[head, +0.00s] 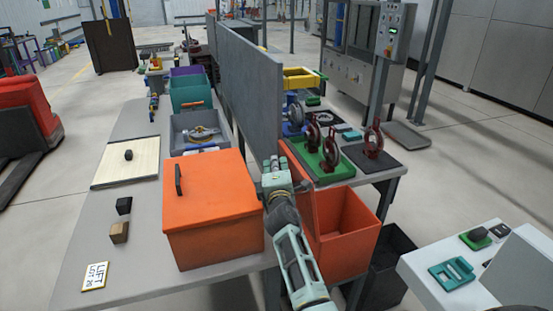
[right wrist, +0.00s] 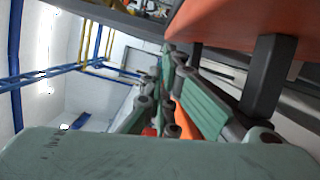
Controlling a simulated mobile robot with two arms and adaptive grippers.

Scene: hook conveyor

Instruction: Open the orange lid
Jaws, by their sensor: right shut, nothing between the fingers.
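An orange box on the grey table in the head view has a flat orange lid (head: 212,190), which is closed. A black bar handle (head: 179,180) stands near the lid's left edge. My right gripper (head: 273,163) is shut and empty, beyond the lid's right edge and apart from the handle. In the right wrist view my fingers (right wrist: 185,95) are close together, beside an orange surface (right wrist: 235,22) with a dark bar (right wrist: 265,75); I cannot tell which orange part this is. My left gripper is not in view.
An open orange bin (head: 350,235) stands right of my right arm. A tall grey divider (head: 245,80) rises behind my gripper. A grey bin (head: 200,130), a pale board (head: 125,165), two small blocks (head: 120,232) and a label card (head: 95,276) are on the table.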

